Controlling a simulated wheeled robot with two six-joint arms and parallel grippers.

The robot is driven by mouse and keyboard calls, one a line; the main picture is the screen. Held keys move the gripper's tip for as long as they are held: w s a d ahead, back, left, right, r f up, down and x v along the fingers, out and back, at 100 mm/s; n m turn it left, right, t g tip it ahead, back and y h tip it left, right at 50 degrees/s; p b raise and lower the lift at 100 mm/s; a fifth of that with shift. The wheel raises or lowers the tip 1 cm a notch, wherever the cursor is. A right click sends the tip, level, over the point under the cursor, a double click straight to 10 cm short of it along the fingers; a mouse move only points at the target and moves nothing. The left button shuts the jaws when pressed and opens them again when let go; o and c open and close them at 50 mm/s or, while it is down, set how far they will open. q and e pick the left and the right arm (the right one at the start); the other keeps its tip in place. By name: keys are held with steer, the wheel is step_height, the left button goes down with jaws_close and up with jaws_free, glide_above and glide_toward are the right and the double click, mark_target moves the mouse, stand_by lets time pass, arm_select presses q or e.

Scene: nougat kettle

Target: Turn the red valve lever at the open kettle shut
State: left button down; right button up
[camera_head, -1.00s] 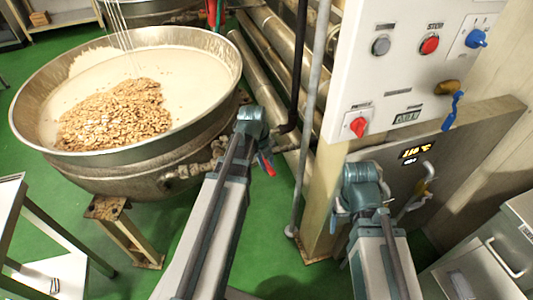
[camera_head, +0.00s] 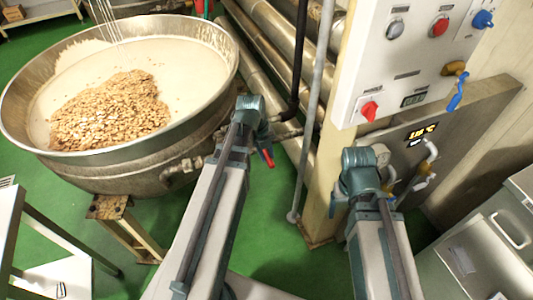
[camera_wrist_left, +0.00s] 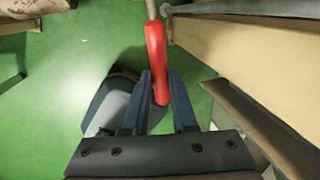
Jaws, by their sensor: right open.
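The open kettle (camera_head: 185,100) is a wide steel bowl at the left, with a pale mass and a heap of nuts inside. The red valve lever (camera_head: 268,158) shows just below my left gripper (camera_head: 262,140), right of the kettle's outlet pipe. In the left wrist view the red lever (camera_wrist_left: 156,50) runs down between the two fingertips of my left gripper (camera_wrist_left: 160,78). Its lower end lies between the fingers; whether they press on it I cannot tell. The valve body is mostly hidden by my left gripper. My right gripper (camera_head: 360,178) is open and empty before the cabinet.
A control panel (camera_head: 400,60) with knobs and buttons stands right of the pipes (camera_head: 270,75). A gauge and a blue-handled valve (camera_head: 458,92) are near it. A grey drawer unit (camera_head: 485,245) is at lower right, and a metal table (camera_head: 15,225) at lower left.

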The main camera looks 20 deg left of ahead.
arm_select(q)
steer(key=c, duration=0.7)
jaws_free()
steer(key=shift+r, duration=0.15)
step_height(320, 180, up, 13)
steer(key=s+a+p, duration=0.2)
steer(key=p, duration=1.1)
steer(key=shift+r+p, duration=0.15)
steer(key=shift+p, duration=0.15)
steer(key=s+d+n+y, duration=0.1)
steer(key=s+d+n, duration=0.4)
steer(key=d+n, duration=0.4)
steer(key=s+d+n+g+y, duration=0.1)
steer(key=s+d+n, duration=0.3)
steer(key=d+n, duration=0.5)
steer(key=shift+s+d+n+g+y, duration=0.2)
steer(key=shift+s+n+g+y, duration=0.15)
steer(key=shift+n, duration=2.55)
